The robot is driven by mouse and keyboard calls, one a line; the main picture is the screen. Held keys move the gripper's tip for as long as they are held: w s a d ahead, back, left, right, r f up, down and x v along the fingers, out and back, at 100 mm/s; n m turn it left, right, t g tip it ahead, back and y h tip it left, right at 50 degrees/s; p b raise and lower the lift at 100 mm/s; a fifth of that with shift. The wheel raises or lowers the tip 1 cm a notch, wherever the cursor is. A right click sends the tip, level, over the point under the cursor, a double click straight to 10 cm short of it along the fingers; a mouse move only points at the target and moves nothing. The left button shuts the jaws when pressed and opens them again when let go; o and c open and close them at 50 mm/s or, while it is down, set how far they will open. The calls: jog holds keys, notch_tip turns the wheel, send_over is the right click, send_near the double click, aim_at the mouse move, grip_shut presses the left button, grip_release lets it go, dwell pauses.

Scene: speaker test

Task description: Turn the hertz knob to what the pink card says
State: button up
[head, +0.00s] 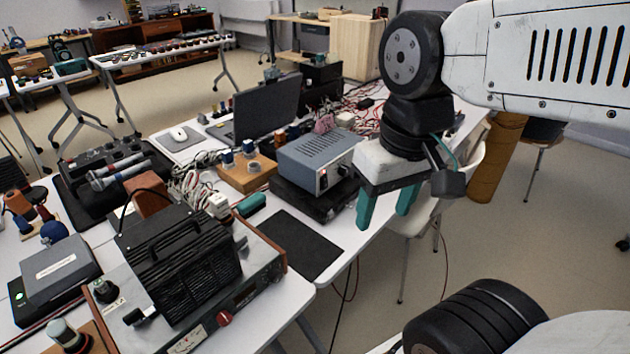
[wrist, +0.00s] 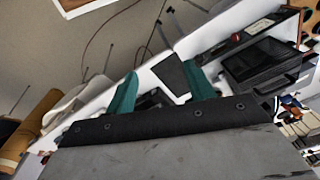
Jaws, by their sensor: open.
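My gripper (head: 386,203) is open and empty, its two teal fingers pointing down beside the table's right edge, right of the grey-blue box. The fingers also show in the wrist view (wrist: 163,80). The grey-blue box (head: 312,158) has small controls on its front; their labels are too small to read. A wide silver device (head: 258,291) at the front carries a red knob (head: 224,318); I cannot tell which control is the hertz knob. A small pink thing (head: 324,123) lies behind the grey-blue box; I cannot tell if it is the card, and no writing is legible.
A black mat (head: 287,245) lies between the silver device and the grey-blue box. A black ribbed unit (head: 178,262) stands on the silver device. A dark monitor (head: 267,106) and tangled cables stand behind. A white chair (head: 412,222) is below my gripper. Floor at right is mostly clear.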

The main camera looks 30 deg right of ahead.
jog(key=w+a+f+m+g+y, duration=0.1)
jog(key=w+a+f+m+y, duration=0.15)
jog(key=w+m+y, duration=0.35)
jog(key=w+a+f+m+y, duration=0.2)
jog(key=w+f+m+y, duration=0.1)
jog(key=w+m+y, duration=0.3)
jog(key=m+t+h, duration=0.6)
jog(key=m+t, duration=1.1)
jog(key=m, duration=0.3)
send_near(344, 171)
jog(key=x, duration=0.2)
jog(key=d+x, duration=0.1)
jog(key=x, duration=0.2)
jog(key=f+x, duration=0.1)
jog(key=x, duration=0.2)
jog(key=shift+w+d+f, duration=0.1)
jog(key=shift+w, duration=0.3)
jog(key=c, duration=1)
